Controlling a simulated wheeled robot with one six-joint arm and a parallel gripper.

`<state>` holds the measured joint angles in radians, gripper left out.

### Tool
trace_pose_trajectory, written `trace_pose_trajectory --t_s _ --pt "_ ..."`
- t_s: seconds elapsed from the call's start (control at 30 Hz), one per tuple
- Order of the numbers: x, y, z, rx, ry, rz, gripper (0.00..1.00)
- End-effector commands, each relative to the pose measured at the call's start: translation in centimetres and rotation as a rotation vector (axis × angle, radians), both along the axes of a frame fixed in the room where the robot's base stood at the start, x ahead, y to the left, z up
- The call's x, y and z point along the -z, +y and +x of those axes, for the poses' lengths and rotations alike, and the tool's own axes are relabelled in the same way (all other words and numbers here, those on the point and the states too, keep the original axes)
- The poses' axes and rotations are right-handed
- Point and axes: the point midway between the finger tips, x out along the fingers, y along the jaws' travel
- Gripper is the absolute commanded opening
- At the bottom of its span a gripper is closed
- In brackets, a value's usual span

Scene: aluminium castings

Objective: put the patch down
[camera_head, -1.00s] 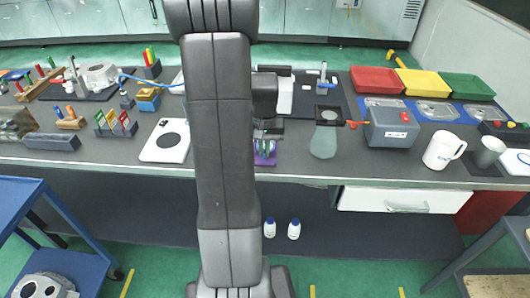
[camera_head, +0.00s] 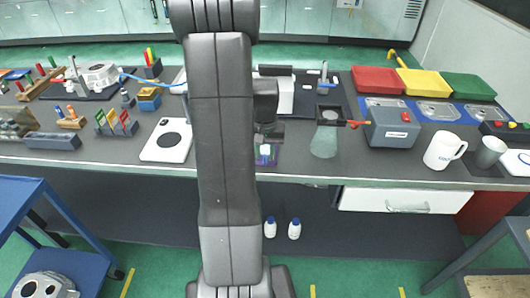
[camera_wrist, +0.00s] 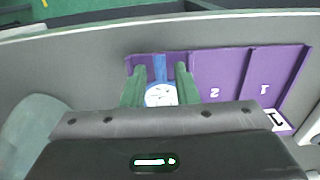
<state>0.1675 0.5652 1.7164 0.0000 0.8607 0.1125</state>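A purple tray (camera_wrist: 222,68) with marked slots lies on the bench, with "1" and "2" readable in the wrist view. It also shows in the head view (camera_head: 265,161), partly hidden under my gripper. My gripper (camera_wrist: 160,72) reaches down over the tray's left slot, with a green finger on each side. Between the fingers lies the patch (camera_wrist: 160,94), a round white face with blue marks and a blue strip behind it. Narrow purple gaps show beside the blue strip, so the fingers look open around it. Contact at the white face is hard to judge.
A grey box (camera_head: 392,128), a white mug (camera_head: 443,150) and a grey cup (camera_head: 488,152) stand to the right. A white tablet-like plate (camera_head: 165,141) lies to the left.

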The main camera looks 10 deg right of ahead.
Motion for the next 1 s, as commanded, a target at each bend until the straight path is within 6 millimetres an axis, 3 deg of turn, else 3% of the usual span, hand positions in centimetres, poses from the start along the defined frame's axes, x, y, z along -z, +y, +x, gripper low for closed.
trace_pose_trajectory --t_s 0.53,0.7,1.0 --pt "-10.4 0.0 0.1 0.0 -0.005 0.0 0.27" --pt "-11.8 0.0 0.0 0.0 -0.002 -0.001 0.27" --pt "-12.1 0.0 0.0 0.0 -0.001 0.0 0.27"
